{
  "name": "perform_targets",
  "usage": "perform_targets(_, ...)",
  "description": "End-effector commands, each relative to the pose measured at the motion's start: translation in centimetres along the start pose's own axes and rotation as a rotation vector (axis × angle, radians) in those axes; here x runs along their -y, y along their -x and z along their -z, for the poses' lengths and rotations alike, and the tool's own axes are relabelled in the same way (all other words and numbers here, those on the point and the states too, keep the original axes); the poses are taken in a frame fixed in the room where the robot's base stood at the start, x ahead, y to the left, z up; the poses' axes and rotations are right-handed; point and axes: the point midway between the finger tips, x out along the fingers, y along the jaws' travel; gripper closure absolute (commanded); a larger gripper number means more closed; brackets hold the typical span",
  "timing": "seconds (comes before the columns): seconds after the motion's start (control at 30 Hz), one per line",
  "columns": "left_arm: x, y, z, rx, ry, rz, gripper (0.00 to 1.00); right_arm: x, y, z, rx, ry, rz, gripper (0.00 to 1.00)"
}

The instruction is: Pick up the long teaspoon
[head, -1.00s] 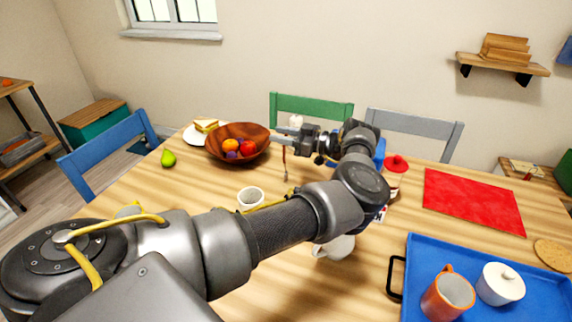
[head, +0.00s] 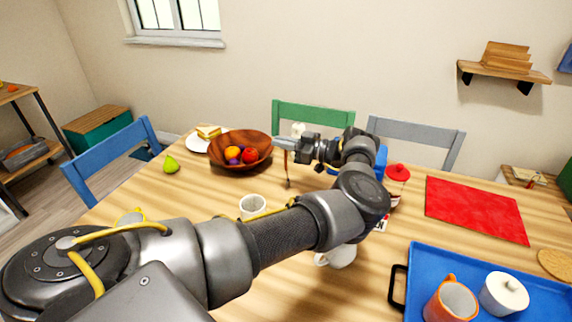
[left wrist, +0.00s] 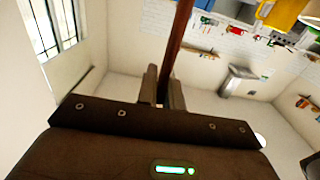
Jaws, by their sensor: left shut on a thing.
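The long teaspoon (head: 287,170) is thin and reddish brown. It hangs nearly upright, its lower end over the wooden table (head: 170,200), right of the fruit bowl. My left gripper (head: 284,144) is shut on its upper part. In the left wrist view the teaspoon's brown shaft (left wrist: 178,40) stands between the two fingertips (left wrist: 163,85) and runs out at the top edge. Whether its lower end touches the table is hard to tell. My right gripper is not in view.
A brown bowl of fruit (head: 220,143) stands left of the gripper. A white mug (head: 252,206), a red-capped container (head: 398,172) and a white vessel (head: 340,257) are near my arm. A blue tray (head: 430,258) and red mat (head: 470,208) lie to the right.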

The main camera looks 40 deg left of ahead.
Motion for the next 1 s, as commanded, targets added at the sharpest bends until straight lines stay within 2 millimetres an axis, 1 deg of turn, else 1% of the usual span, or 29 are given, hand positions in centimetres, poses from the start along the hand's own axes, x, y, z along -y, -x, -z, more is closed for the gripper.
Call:
perform_targets(0.13,0.0,0.0,0.3,0.000,0.001,0.000,1.00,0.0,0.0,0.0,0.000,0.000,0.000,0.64)
perform_targets(0.23,0.0,0.0,1.1,-0.001,0.002,0.000,1.00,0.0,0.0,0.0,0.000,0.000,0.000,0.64)
perform_targets(0.37,0.0,0.0,3.0,-0.001,0.004,0.001,1.00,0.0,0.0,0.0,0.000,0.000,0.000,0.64)
perform_targets(0.5,1.1,1.6,5.6,-0.001,0.003,-0.002,1.00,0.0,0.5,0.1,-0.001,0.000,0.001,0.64)
perform_targets(0.67,2.0,2.6,7.3,-0.002,-0.001,-0.002,1.00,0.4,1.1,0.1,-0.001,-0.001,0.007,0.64)
perform_targets(0.7,2.2,2.9,8.2,-0.001,-0.001,-0.002,1.00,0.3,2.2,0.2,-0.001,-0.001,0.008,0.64)
perform_targets(0.73,2.4,3.1,8.6,0.000,-0.001,-0.003,1.00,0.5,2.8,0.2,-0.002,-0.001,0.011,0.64)
perform_targets(0.87,3.1,4.0,9.9,-0.001,-0.002,-0.003,1.00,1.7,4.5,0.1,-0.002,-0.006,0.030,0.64)
perform_targets(0.9,3.2,4.0,9.9,0.001,-0.004,0.002,1.00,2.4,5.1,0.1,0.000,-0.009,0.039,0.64)
perform_targets(1.0,3.3,4.1,10.1,-0.001,-0.008,0.007,1.00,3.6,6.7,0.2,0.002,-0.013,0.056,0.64)
